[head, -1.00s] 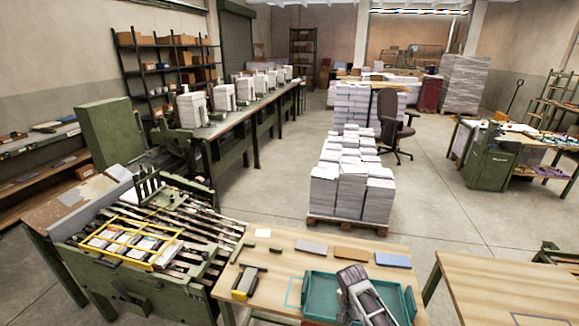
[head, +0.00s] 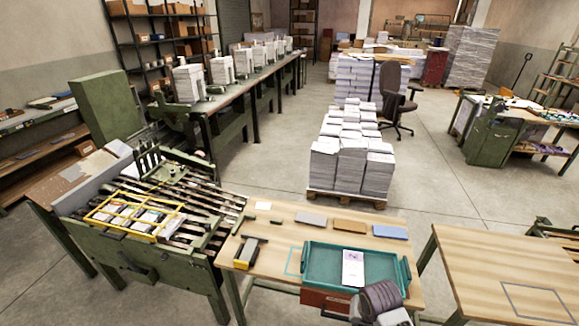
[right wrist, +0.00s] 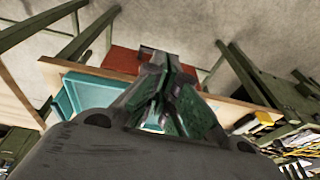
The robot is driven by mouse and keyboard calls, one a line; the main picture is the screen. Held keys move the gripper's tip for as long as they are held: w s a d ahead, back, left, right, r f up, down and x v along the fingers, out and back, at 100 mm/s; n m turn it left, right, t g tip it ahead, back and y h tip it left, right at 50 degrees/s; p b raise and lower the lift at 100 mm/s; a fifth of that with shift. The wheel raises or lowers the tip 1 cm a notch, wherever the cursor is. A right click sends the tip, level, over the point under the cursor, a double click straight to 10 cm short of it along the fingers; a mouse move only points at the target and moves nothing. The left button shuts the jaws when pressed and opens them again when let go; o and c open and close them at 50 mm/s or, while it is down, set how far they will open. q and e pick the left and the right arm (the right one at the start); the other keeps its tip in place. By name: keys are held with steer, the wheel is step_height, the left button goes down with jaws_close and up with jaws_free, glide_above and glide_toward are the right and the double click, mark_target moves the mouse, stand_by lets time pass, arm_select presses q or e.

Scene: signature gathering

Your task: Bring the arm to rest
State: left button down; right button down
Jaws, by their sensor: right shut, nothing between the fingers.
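My right arm shows in the head view at the bottom edge, a dark rounded link just in front of the teal tray (head: 325,279). In the right wrist view my right gripper (right wrist: 165,105) is shut and nothing shows between its fingers. The teal tray lies near the front edge of the wooden bench (head: 262,232), with a white printed booklet (head: 353,268) flat inside it. The tray also shows at left in the right wrist view (right wrist: 68,97). My left gripper is in neither view.
A green machine with a yellow frame (head: 133,217) stands left of the bench. A red-brown box (head: 325,300) sits under the tray's front. A bare wooden table (head: 490,265) is at right. A pallet of paper stacks (head: 350,170) stands behind; open floor lies around it.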

steer(key=shift+s+d+r+n+t, duration=0.6)
steer(key=shift+s+d+r+n, duration=0.5)
steer(key=shift+s+r+n, duration=2.05)
steer(key=s+f+m+g+b, duration=0.1)
steer(key=s+f, duration=0.1)
steer(key=f, duration=1.4)
steer(key=s+f+m+b, duration=0.1)
steer(key=s+f, duration=0.1)
steer(key=f, duration=1.5)
steer(key=s+d+f+b, duration=0.1)
steer(key=s+d+f, duration=0.1)
steer(key=s+f, duration=0.9)
steer(key=s+d+f+g+b, duration=0.1)
steer(key=s+d+f, duration=0.1)
steer(key=s+f, duration=0.9)
steer(key=shift+s+f+n+g, duration=0.25)
steer(key=shift+s+n+g, duration=0.05)
steer(key=shift+s+n, duration=0.05)
